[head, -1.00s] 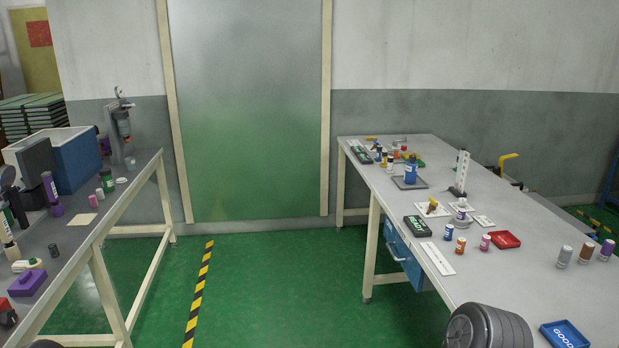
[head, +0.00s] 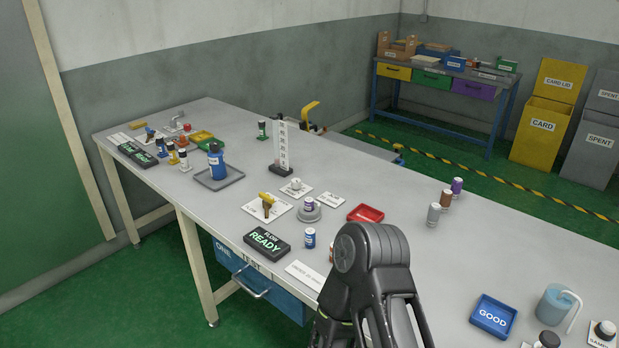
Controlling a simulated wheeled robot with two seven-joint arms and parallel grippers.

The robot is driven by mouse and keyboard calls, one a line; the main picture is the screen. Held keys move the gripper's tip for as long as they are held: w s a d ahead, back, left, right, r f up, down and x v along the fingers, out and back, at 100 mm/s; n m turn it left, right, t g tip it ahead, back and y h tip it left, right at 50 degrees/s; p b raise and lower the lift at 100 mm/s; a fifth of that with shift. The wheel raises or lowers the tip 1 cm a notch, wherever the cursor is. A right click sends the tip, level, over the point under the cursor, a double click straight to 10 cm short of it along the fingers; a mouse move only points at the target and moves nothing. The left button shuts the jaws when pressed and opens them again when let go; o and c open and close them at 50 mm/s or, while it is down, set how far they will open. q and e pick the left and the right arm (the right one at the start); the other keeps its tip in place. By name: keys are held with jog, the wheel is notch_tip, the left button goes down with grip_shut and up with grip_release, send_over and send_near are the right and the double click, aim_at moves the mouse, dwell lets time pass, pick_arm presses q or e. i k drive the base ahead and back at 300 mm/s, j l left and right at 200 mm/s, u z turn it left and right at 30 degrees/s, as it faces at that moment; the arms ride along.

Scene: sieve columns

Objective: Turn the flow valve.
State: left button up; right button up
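The flow valve (head: 267,205) has a yellow handle on a brass-coloured body and sits on a white plate on the grey workbench (head: 340,206). No fingertips of either gripper show.
A small column on a round base (head: 308,211), a blue-labelled vial (head: 310,238) and a red tray (head: 365,213) stand near the valve. A tall white scale (head: 281,148) is behind it. A blue GOOD tray (head: 493,316) lies at the right front.

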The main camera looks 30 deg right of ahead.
aim_at(266, 199)
jog(key=i+z, duration=0.8)
jog(key=j+z, duration=0.15)
jog(key=z, duration=0.25)
jog(key=j+z, duration=0.15)
jog(key=z, duration=0.25)
jog(key=j+z, duration=0.15)
jog(key=z, duration=0.25)
jog(key=j+z, duration=0.15)
jog(key=z, duration=0.3)
jog(key=j+z, duration=0.1)
jog(key=z, duration=0.3)
jog(key=k+j+z, duration=0.35)
jog(key=j, duration=0.45)
jog(key=k+j+z, duration=0.35)
jog(key=k+j, duration=0.6)
